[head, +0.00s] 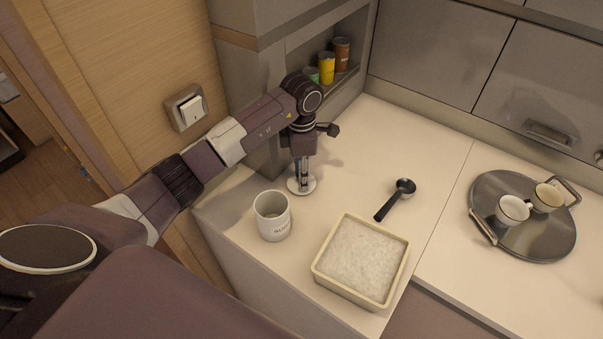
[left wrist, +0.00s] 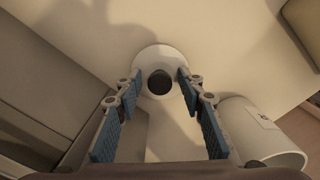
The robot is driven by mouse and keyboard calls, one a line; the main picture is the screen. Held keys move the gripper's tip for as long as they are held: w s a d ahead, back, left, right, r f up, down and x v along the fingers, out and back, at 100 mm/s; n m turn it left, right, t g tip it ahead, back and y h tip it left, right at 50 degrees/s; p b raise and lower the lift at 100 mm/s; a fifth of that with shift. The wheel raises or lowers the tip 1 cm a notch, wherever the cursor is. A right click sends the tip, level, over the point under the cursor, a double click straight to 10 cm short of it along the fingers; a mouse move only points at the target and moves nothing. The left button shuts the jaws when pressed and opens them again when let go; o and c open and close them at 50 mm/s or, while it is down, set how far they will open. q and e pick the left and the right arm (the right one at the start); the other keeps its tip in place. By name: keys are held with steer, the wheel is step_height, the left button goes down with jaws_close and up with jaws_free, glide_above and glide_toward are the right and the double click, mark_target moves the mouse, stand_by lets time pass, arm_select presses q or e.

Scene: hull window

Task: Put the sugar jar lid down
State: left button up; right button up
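The sugar jar lid, a white disc with a dark round knob (left wrist: 160,82), lies flat on the counter; in the head view the lid (head: 301,187) is below my left gripper (head: 303,178). In the left wrist view the fingers of my left gripper (left wrist: 160,78) are spread on both sides of the knob, with a gap on each side. The white sugar jar (head: 272,217) with dark lettering stands uncovered on the counter nearer to me. It also shows in the left wrist view (left wrist: 250,130) at the lower right. My right gripper is not in view.
A square cream container of white grains (head: 317,268) stands at the counter's front. A black-handled scoop (head: 396,199) lies behind it. A round metal tray (head: 530,249) with two cups (head: 512,211) is at the right. A niche with several cans (head: 327,68) is behind my left arm.

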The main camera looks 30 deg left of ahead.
arm_select(q)
step_height(320, 180, up, 12)
steer(key=b, duration=0.3)
steer(key=shift+b, duration=0.3)
steer(key=shift+r, duration=0.1)
